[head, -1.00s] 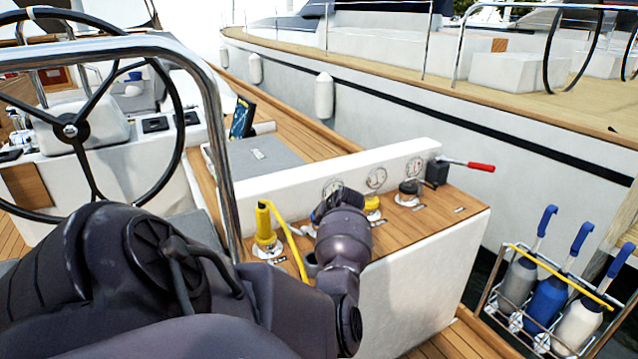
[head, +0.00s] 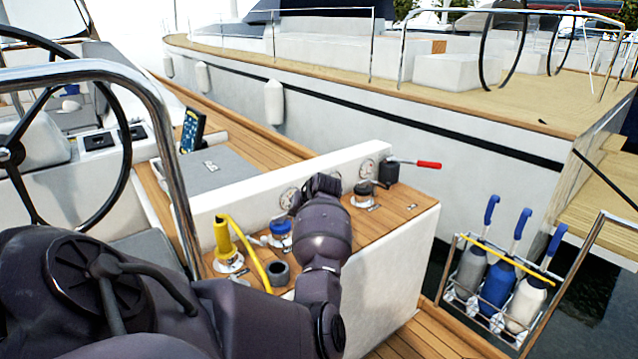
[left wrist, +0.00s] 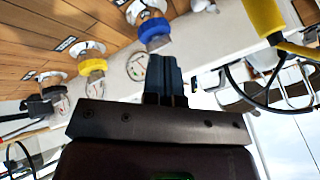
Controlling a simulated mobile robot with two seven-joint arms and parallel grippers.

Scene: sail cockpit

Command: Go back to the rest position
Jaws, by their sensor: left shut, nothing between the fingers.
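My left arm comes in from the lower left in the head view. Its gripper (head: 318,186) is over the white console (head: 385,275) with the wooden top. In the left wrist view the left gripper's fingers (left wrist: 166,76) are together and empty. They are apart from the blue-ringed fitting (left wrist: 154,28) and the yellow-ringed fitting (left wrist: 92,66) in that view. In the head view the blue-ringed fitting (head: 280,236) is just left of the gripper, and the wrist hides part of the console top. My right gripper is in neither view.
A yellow upright handle (head: 222,238) stands left of the gripper. A black winch knob (head: 363,192) and a red-handled lever (head: 428,165) are to its right. A steering wheel (head: 118,180) and steel rail (head: 178,190) are at left. A bottle rack (head: 460,285) hangs at right.

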